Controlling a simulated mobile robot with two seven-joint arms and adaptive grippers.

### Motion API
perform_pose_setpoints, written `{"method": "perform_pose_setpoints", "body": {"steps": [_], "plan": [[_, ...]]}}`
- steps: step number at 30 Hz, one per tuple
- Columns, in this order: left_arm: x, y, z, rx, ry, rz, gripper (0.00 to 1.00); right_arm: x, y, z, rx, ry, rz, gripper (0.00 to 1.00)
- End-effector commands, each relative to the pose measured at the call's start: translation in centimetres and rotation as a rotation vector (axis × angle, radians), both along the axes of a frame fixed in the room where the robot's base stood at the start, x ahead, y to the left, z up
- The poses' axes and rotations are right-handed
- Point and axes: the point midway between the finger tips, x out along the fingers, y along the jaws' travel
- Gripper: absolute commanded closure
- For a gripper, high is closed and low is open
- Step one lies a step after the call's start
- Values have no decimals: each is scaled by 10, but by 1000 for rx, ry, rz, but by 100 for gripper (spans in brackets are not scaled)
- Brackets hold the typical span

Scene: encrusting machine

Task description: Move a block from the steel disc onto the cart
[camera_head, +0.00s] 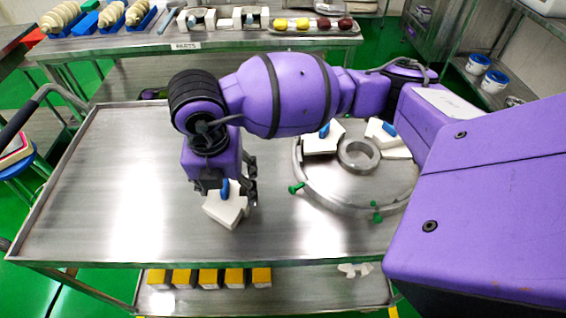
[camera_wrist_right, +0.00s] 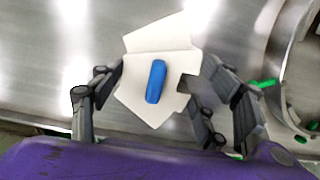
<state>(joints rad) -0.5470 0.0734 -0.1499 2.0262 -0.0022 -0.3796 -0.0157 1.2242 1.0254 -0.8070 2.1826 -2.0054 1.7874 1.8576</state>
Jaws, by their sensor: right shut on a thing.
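My right gripper (camera_head: 238,192) is shut on a white block (camera_head: 224,208) with a blue handle, over the bare left-centre part of the steel cart top (camera_head: 110,190). In the right wrist view the block (camera_wrist_right: 136,98) sits between the gripper's fingers, its blue handle facing the camera. I cannot tell whether the block touches the cart. The steel disc (camera_head: 335,192) lies to the right, with green knobs on its rim. More white blocks with blue handles (camera_head: 318,146) (camera_head: 395,146) stay on it, around a central ring (camera_head: 345,160). My left gripper is out of view.
A parts table (camera_head: 120,45) with trays of pieces stands behind the cart. Several yellow-topped pieces (camera_head: 209,278) lie on the shelf below. The cart top left of my gripper is clear. The cart handle (camera_head: 18,124) is at the left.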

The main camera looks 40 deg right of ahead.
Motion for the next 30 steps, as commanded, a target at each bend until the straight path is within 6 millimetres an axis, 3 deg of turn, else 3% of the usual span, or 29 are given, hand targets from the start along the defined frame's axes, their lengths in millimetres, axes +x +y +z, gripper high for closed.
{"method": "perform_pose_setpoints", "body": {"steps": [1,5,17,22,30], "plan": [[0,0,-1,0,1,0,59,1,1,0,0,-1,1,29],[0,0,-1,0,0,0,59,1,1,0,0,-3,1,12],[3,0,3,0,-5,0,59,1,1,5,0,-5,1,12],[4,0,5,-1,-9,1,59,0,3,29,2,-7,3,12],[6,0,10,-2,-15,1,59,-6,7,88,2,-9,2,12]]}}
